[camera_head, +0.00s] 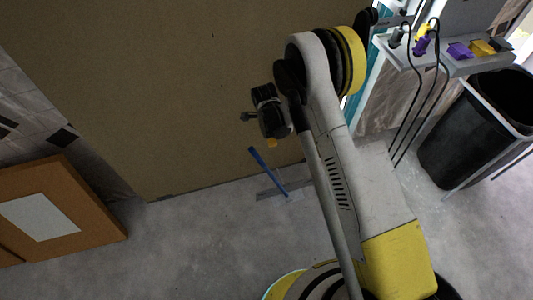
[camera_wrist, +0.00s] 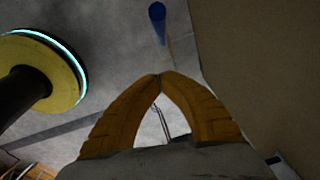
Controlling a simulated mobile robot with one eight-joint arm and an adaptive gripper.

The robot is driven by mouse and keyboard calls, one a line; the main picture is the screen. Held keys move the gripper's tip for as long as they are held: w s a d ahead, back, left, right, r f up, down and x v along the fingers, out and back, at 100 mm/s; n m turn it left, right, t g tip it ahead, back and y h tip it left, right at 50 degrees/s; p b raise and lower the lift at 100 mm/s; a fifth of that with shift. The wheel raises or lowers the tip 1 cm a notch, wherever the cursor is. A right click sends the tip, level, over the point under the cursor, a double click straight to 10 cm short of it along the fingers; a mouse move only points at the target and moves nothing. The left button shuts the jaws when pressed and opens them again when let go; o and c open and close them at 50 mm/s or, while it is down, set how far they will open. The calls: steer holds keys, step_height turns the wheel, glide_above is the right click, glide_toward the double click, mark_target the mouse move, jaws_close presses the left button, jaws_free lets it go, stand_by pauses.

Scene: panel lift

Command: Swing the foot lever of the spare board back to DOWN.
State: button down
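A large brown board (camera_head: 150,90) stands upright at the back; it also shows along the right of the wrist view (camera_wrist: 265,70). The blue foot lever (camera_head: 266,170) rises at a slant from a flat grey plate on the floor, close to the board's lower edge, its upper end leaning left. In the wrist view the lever's blue end (camera_wrist: 157,18) is at the top, ahead of the fingertips and apart from them. My gripper (camera_head: 271,143) is above and beside the lever. In the wrist view its orange fingers (camera_wrist: 160,76) meet at the tips with nothing between them.
A cork-coloured board with a white sheet (camera_head: 40,218) leans at the left. A black bin (camera_head: 465,140) and a shelf with cables (camera_head: 455,62) stand at the right. The grey floor (camera_head: 200,245) left of the lever is clear.

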step_height(320, 180, down, 11)
steer(key=a+b, duration=0.2)
steer(key=b, duration=0.4)
steer(key=shift+w+a, duration=0.3)
steer(key=shift+a, duration=0.05)
steer(key=s+a+f, duration=0.2)
steer(key=a, duration=0.5)
steer(key=shift+f+y, duration=0.3)
steer(key=shift+s+a, duration=0.1)
steer(key=shift+a, duration=0.05)
